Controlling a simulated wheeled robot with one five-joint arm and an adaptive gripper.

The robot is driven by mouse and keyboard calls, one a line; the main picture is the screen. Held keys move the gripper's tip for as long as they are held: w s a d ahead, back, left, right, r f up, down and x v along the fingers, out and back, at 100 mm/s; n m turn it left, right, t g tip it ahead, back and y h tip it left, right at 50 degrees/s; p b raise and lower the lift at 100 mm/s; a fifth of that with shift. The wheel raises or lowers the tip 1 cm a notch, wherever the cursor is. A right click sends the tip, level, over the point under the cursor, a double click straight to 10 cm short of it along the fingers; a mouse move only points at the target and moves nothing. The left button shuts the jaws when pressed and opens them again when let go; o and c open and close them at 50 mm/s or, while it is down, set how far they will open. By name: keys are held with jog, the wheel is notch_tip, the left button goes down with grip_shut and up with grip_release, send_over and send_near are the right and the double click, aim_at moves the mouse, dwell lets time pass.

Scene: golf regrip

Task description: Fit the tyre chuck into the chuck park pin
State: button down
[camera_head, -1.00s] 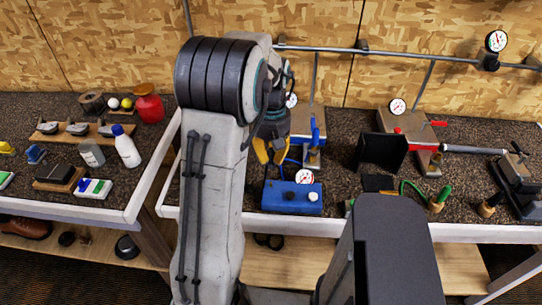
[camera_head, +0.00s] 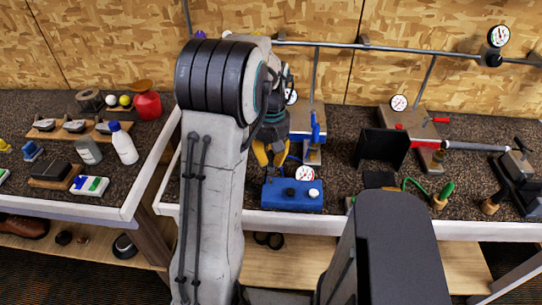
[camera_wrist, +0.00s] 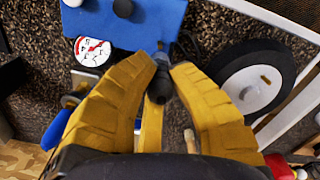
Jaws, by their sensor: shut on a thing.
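The tyre chuck (camera_wrist: 160,80) is a small dark grey piece with a rounded nose. In the wrist view it sits between the yellow fingertips of my gripper (camera_wrist: 161,72), which is shut on it. A yellow piece (camera_wrist: 151,128) shows below the chuck, between the fingers; I cannot tell whether this is the chuck park pin or whether the two touch. In the head view my gripper (camera_head: 269,155) is just behind the blue box (camera_head: 291,195), and the chuck cannot be made out there. The blue box also fills the top of the wrist view (camera_wrist: 130,22).
A dial gauge (camera_head: 304,174) is at the blue box's back edge. A blue-handled fitting (camera_head: 316,130) stands close right of my gripper. A black plate (camera_head: 381,148) and green-handled tool (camera_head: 446,191) are farther right. A black-rimmed disc (camera_wrist: 252,88) lies right in the wrist view.

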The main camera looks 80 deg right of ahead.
aim_at(271, 166)
jog(key=shift+f+b, duration=1.15)
jog(key=shift+f, duration=0.5)
jog(key=shift+f+b, duration=0.9)
jog(key=shift+f, duration=0.35)
dwell(0.5)
jog(key=c, duration=1.2)
grip_release()
notch_tip(271, 166, up, 12)
dwell(0.6)
